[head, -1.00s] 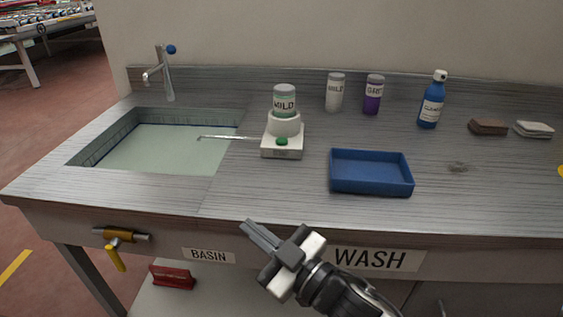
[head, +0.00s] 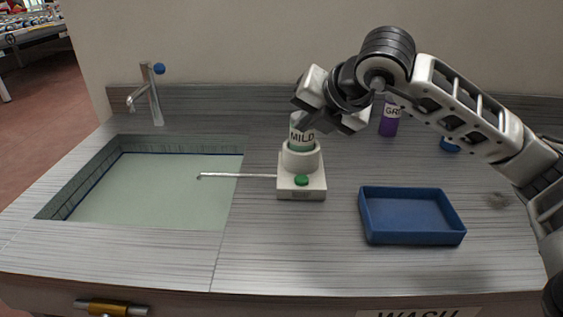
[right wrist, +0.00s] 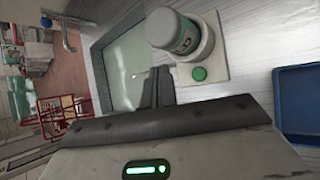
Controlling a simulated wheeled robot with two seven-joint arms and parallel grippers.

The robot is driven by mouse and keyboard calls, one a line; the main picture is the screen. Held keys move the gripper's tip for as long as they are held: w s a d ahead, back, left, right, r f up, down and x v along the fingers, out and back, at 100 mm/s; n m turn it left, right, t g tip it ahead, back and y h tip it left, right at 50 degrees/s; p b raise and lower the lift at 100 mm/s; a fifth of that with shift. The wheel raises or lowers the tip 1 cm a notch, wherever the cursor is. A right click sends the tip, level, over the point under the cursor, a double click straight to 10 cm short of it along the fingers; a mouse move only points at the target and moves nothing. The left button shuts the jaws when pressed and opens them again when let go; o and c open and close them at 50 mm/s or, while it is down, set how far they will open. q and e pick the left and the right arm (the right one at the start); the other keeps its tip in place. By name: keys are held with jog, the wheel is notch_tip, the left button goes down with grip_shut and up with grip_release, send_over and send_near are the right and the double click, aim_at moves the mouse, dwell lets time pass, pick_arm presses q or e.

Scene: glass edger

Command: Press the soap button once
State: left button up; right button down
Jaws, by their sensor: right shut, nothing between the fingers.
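The soap dispenser (head: 315,191) stands on the counter right of the basin, with a jar labelled MILD (head: 301,138) upright on it. Its green soap button (head: 301,180) is on the front of the white base, uncovered; the button also shows in the right wrist view (right wrist: 199,73). A thin spout (head: 238,176) reaches left over the basin. My left gripper is not in view.
A blue tray (head: 410,240) lies right of the dispenser. The basin (head: 150,190) and a tap (head: 153,98) are at the left. A purple bottle (head: 389,122) stands behind, partly hidden by my right arm. The counter in front of the dispenser is clear.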

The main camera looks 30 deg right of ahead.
aim_at(305, 181)
jog(key=f+b, duration=0.4)
jog(key=f, duration=0.1)
jog(key=f+b, duration=0.2)
jog(key=f, duration=0.1)
jog(key=shift+s, duration=0.25)
jog(key=shift+f, duration=0.25)
pick_arm(q)
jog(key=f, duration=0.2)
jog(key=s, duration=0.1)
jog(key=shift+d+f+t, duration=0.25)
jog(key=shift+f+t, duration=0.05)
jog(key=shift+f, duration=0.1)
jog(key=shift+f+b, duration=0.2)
jog(key=shift+b, duration=0.1)
pick_arm(e)
jog(key=shift+f, duration=0.1)
dwell(0.9)
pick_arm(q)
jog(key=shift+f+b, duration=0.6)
pick_arm(e)
jog(key=shift+f, duration=0.35)
